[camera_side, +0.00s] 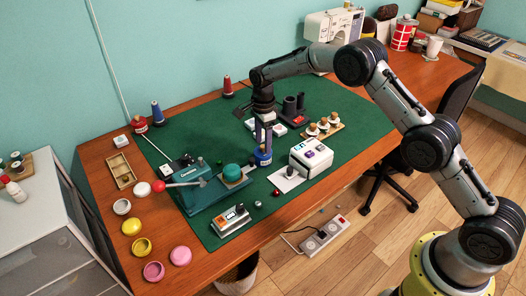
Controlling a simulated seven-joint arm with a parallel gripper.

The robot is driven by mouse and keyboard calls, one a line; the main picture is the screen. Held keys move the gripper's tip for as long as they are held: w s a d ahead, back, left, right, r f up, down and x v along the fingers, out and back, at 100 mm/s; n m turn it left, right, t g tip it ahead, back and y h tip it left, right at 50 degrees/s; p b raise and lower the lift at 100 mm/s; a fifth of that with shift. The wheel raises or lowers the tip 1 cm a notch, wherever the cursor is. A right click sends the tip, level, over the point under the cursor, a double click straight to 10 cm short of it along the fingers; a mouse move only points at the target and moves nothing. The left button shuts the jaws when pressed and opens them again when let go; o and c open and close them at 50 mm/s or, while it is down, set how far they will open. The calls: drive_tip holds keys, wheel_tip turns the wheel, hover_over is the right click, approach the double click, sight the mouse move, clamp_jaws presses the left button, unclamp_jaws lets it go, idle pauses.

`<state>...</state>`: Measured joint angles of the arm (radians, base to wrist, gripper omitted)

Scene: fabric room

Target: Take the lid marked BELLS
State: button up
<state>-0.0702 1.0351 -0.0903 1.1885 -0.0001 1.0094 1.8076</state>
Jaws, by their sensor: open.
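No lettering reading BELLS can be made out at this size, so I cannot tell which lid bears it. Small round pieces that look like lids and open pots line the left part of the table: a white one (143,189), a yellow one (131,227) and a pink one (180,256), beside hollow white (122,207), yellow (141,247) and pink (153,271) ones. My gripper (263,143) is open and points down over the middle of the mat. A small blue object (263,158) is right below its fingers; I cannot tell whether they touch it.
A teal press (197,194) with a red-knobbed lever stands between my gripper and the round pieces. A white box (311,158) stands right of my gripper. Thread cones (157,113) stand at the back. The green mat (335,105) has free room at the back right.

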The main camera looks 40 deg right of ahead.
drive_tip(key=shift+f, duration=0.6)
clamp_jaws()
drive_tip(key=shift+r, duration=0.15)
